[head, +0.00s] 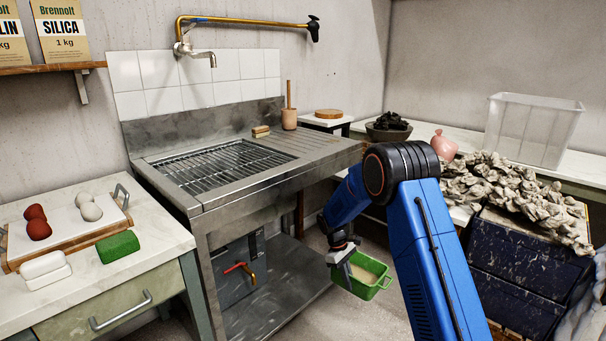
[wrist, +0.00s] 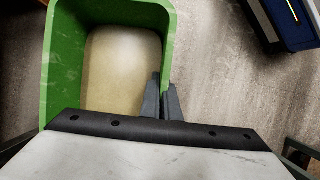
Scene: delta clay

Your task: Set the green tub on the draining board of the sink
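The green tub (head: 375,284) hangs in the air in front of the sink's right end, below the level of its top. My gripper (head: 346,262) is shut on the tub's near wall. In the wrist view the two fingers (wrist: 164,98) pinch the wall of the green tub (wrist: 166,20), and a pale beige layer covers its inside floor. The draining board (head: 312,146) is the ridged steel surface on the right of the sink (head: 200,204). It looks bare except for things along its back edge.
A wooden block (head: 261,131) and a pinkish cup with a stick (head: 289,119) stand along the sink's back edge. A metal grid (head: 220,166) covers the basin. A heap of grey shells (head: 515,195) lies at right. A tap (head: 200,55) overhangs the sink.

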